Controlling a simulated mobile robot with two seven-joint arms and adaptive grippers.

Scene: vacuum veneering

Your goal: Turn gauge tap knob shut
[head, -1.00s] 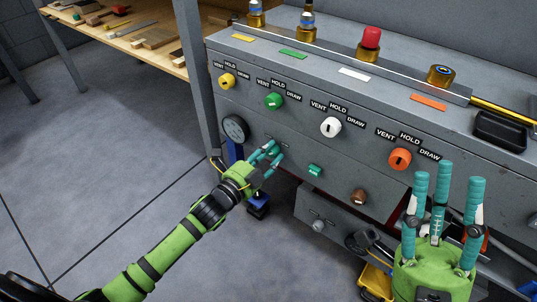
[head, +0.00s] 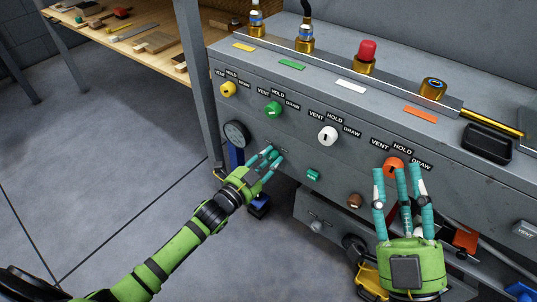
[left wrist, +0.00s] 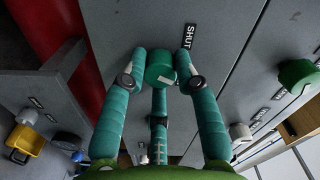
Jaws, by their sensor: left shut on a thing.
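The gauge tap knob is a small teal cylinder (left wrist: 160,66) with a pale mark on its face, in the upper middle of the left wrist view. A SHUT label (left wrist: 190,37) is on the panel beside it. My left gripper (head: 270,158) is shut on this knob, low on the cabinet front; its fingertips (left wrist: 162,75) sit around the knob. In the head view the fingers mostly hide the knob. My right gripper (head: 402,178) is open and empty, fingers up, in front of the orange knob (head: 393,165) and partly covering it.
A round gauge (head: 236,134) is left of the tap. Yellow (head: 228,88), green (head: 272,110) and white (head: 328,136) selector knobs line the panel above. Another small teal knob (head: 313,174) and a brown knob (head: 354,200) are to the right. The floor at left is clear.

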